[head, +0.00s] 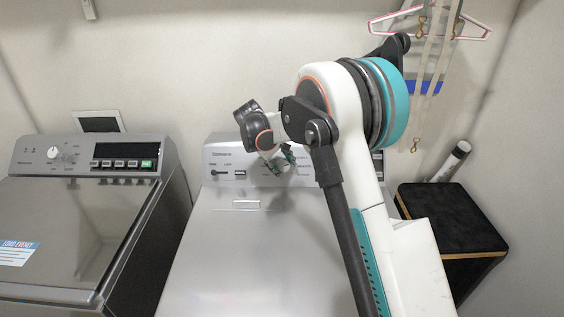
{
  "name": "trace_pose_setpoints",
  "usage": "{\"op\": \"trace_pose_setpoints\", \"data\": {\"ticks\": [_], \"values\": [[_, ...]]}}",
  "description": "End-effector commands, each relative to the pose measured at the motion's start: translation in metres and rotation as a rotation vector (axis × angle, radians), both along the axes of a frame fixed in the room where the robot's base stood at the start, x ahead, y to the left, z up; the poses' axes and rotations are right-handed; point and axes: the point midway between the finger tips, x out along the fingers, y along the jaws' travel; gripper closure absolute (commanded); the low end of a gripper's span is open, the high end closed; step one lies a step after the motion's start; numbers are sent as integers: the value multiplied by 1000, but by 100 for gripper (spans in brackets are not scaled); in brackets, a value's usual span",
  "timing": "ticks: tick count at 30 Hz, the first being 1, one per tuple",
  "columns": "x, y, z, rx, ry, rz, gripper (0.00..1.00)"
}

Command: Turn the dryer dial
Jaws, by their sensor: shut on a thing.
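The dryer (262,251) is the silver machine in the middle of the head view, with a raised control panel (222,153) at its back. My gripper (280,161) is at this panel, right of its small buttons. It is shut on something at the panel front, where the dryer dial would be. The dial itself is hidden behind the fingers and wrist, so its angle cannot be seen. My arm covers much of the panel's right half.
The washer (75,229) stands on the left with a white dial (53,153) and a row of buttons. A black-topped box (452,218) and a white tube (449,162) are on the right. Hangers (468,28) hang on the back wall.

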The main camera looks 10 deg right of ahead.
Motion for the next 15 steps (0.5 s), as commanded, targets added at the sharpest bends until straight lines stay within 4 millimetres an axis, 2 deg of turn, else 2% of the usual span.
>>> {"op": "trace_pose_setpoints", "data": {"ticks": [15], "values": [[-1, -1, -1, 202, -45, -161, 80]]}}
